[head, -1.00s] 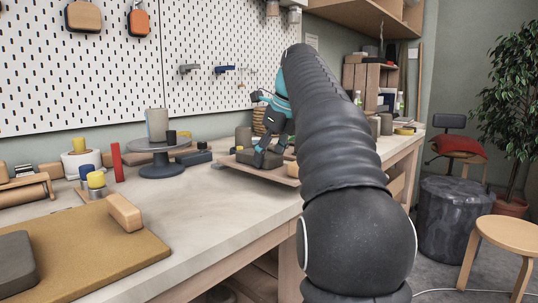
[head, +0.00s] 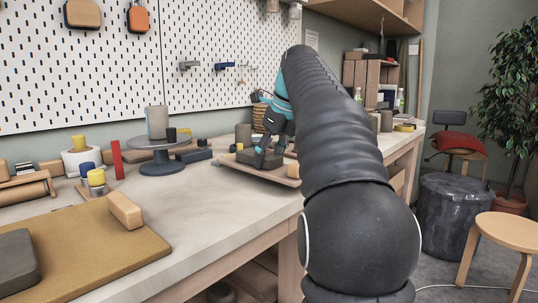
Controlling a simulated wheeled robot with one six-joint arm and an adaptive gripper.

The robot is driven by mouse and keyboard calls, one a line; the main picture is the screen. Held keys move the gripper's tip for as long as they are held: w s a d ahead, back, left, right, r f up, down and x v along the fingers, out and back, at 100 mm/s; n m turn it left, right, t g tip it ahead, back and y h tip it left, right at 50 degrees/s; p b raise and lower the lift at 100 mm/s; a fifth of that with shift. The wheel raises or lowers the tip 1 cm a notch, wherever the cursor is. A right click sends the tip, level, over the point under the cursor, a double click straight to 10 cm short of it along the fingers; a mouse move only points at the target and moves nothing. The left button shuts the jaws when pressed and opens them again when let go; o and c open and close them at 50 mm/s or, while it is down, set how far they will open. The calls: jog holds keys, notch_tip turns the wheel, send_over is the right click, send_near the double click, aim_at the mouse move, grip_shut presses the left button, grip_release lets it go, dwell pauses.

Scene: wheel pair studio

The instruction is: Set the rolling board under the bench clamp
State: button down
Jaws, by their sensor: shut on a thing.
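A thin wooden board (head: 272,177) lies at the far part of the workbench, and a dark grey block (head: 252,159) sits on it. My gripper (head: 262,156), dark with teal parts, reaches down over the board, its fingers shut on the dark block. My arm hides the right end of this area. A broad tan board (head: 95,262) lies at the near left, with a wooden block (head: 125,212) and a grey slab (head: 17,262) on it. I cannot tell for sure which board is the rolling board. No bench clamp can be clearly made out.
A dark turntable (head: 162,167) carrying a grey cylinder stands left of my gripper. A red post (head: 117,159) and small yellow-topped pots stand farther left. A pegboard (head: 80,70) rises behind. The bench's middle front is clear. A stool (head: 506,230) stands right.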

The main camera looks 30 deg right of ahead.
jog(key=shift+f, duration=0.6)
jog(key=shift+f+b, duration=0.35)
jog(key=shift+b, duration=0.05)
jog(key=shift+c, duration=1.1)
grip_release()
jog(key=shift+f, duration=0.1)
jog(key=v, duration=1.2)
